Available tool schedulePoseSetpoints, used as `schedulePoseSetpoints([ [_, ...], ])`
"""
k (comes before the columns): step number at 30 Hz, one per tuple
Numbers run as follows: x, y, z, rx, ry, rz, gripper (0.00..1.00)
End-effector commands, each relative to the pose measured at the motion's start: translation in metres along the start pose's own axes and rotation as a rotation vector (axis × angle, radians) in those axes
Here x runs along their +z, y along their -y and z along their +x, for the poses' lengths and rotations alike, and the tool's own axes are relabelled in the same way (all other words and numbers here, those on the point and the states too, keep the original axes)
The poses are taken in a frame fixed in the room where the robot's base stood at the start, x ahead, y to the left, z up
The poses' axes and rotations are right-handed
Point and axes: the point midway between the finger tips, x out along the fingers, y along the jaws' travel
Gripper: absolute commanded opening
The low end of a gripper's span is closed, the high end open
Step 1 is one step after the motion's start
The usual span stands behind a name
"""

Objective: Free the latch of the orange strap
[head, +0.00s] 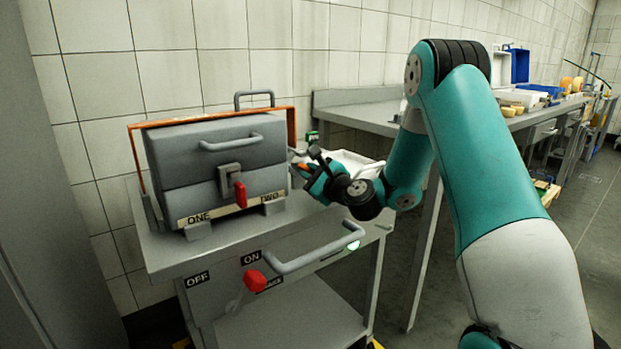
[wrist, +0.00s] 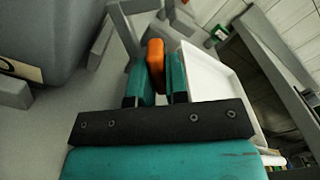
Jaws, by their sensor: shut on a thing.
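The orange strap (head: 215,115) runs over the top of a grey lidded box (head: 215,155) and down both its sides. My gripper (head: 306,169) is at the right side of the box, low down. In the wrist view its teal fingers (wrist: 155,80) are closed on an orange piece (wrist: 155,56), which looks like the latch end of the strap. The lower part of that piece is hidden between the fingers. A grey bar (wrist: 128,30) stands just beyond the fingers. I cannot tell whether the latch is hooked or free.
A red handle (head: 240,194) hangs on the box front. The box stands on a grey cart (head: 170,250) with a push bar and a red knob (head: 253,280) marked ON and OFF. A white tray (wrist: 205,70) lies right of my fingers. A tiled wall is behind.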

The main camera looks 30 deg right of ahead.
Motion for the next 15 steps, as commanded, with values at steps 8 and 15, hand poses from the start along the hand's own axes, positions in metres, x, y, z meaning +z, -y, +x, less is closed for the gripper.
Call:
schedulePoseSetpoints([
  [8,-0.0012,-0.0012,-0.0003,0.0,0.001,-0.264,0.0],
  [15,-0.0014,-0.001,-0.0003,0.0,0.001,-0.486,0.0],
])
